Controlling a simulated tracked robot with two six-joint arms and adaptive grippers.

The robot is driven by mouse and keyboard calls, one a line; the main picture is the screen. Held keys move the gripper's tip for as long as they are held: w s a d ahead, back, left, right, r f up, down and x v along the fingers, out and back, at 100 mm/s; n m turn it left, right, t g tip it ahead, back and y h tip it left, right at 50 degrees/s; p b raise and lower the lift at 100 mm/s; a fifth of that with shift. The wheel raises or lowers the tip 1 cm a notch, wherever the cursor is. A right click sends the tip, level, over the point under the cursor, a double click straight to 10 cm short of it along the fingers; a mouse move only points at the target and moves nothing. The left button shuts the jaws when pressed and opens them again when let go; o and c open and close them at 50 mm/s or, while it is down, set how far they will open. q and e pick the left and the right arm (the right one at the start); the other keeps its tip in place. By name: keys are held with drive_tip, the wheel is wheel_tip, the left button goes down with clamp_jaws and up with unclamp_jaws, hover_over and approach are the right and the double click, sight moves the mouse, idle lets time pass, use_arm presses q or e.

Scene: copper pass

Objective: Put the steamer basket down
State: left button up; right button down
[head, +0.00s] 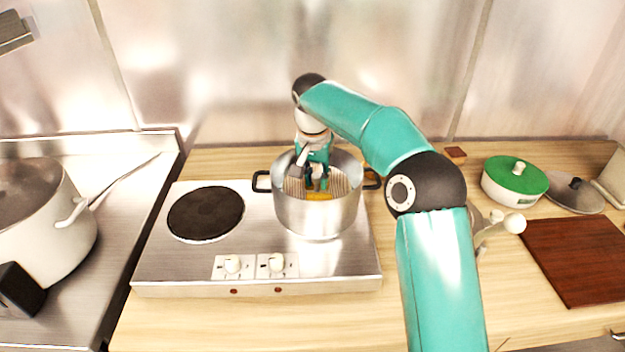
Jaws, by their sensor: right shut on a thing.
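A ribbed metal steamer basket (341,184) sits down inside a steel pot (318,216) with two black handles. The pot stands on the right plate of a two-plate cooker (200,262). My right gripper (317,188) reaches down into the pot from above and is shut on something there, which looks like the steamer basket. The fingertips are small in the picture, and something orange-yellow shows just below them. Whether the basket touches the pot's bottom is hidden by the pot wall. My left gripper is not in view.
The cooker's left plate (206,213) is bare. A large pot (42,215) with a ladle stands at the left. At the right are a green-lidded pot (500,192), a lid (573,197) and a brown board (580,262). The front wooden counter is clear.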

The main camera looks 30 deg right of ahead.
drive_tip(key=shift+f, duration=0.2)
drive_tip(key=c, duration=1)
unclamp_jaws()
drive_tip(key=shift+o, duration=0.2)
drive_tip(key=shift+r, duration=0.15)
drive_tip(key=shift+r, duration=0.3)
wheel_tip(320, 180, up, 12)
drive_tip(key=s+a+p, duration=0.1)
drive_tip(key=p, duration=0.1)
drive_tip(key=shift+a+f+p, duration=0.2)
drive_tip(key=shift+p, duration=0.1)
